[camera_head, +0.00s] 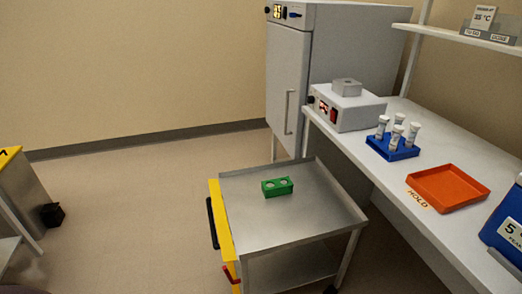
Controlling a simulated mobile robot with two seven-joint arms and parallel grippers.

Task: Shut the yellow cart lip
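A grey metal cart (300,222) stands in the middle, beside the bench. The yellow lip (225,232) runs along its left edge. A black handle bar (212,223) is on the lip's outer side, and a red lever (231,275) is at its near end. I cannot tell from this angle whether the lip stands up or hangs down. A green block with two round holes (277,187) sits on the cart's top. Neither of my grippers is in view.
A bench (440,150) on the right holds a blue rack of white-capped tubes (392,148), an orange tray (448,188) and a grey device (345,106). A grey cabinet (288,85) stands behind.

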